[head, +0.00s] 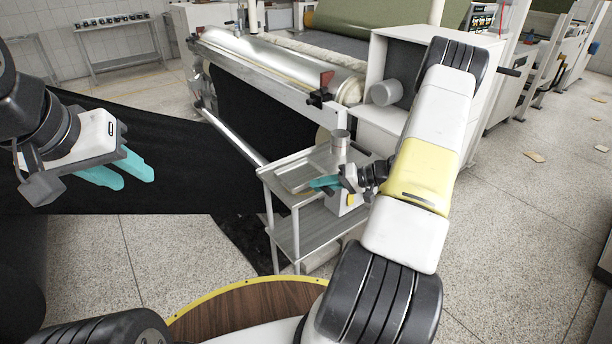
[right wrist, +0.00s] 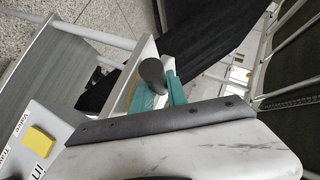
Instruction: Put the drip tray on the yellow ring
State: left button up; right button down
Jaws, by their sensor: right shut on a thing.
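My right gripper (head: 322,183) is low over the metal cart, beside a small appliance on its top. In the right wrist view its teal fingers (right wrist: 160,92) are shut on a dark grey rounded piece (right wrist: 152,71), which seems to be part of the drip tray; the fingers and wrist hide most of it. A flat greyish tray shape (head: 297,182) shows at the fingertips in the head view. I cannot make out a separate yellow ring with certainty on the cart. My left gripper (head: 125,175) is open and empty, away from the cart at the left.
The metal cart (head: 285,234) has a top and a lower shelf. The appliance (right wrist: 50,125) carries labels and a yellow square (right wrist: 40,142). A large roller machine (head: 270,62) with black cloth (head: 160,150) stands behind. A yellow-rimmed wooden disc (head: 235,305) lies near me.

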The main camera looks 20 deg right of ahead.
jog(key=shift+f, duration=1.05)
jog(key=shift+f, duration=0.15)
jog(key=c, duration=1.3)
grip_release()
